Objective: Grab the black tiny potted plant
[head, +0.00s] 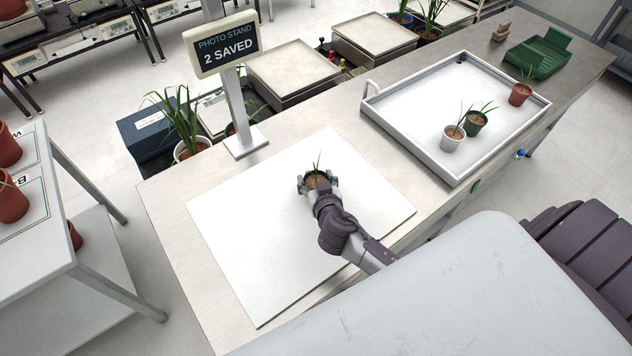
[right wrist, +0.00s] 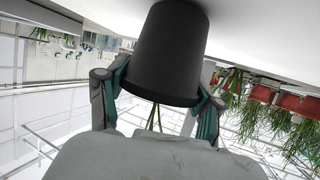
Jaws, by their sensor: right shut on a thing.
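The tiny potted plant (head: 317,180) is over the white board (head: 250,230) on the bench, with thin green leaves and brown soil showing in the head view. In the right wrist view its black pot (right wrist: 172,50) fills the upper middle, appearing upside down. My right gripper (head: 318,186) is shut on the pot, with one finger on each side; the fingers also show in the right wrist view (right wrist: 158,95). My left gripper is not in view.
A sign on a post (head: 222,45) reads "PHOTO STAND 2 SAVED" behind the board. A white tray (head: 400,125) to the right holds white, green and red pots. A green rack (head: 540,55) stands farther right. A side table (head: 50,240) with red pots is at left.

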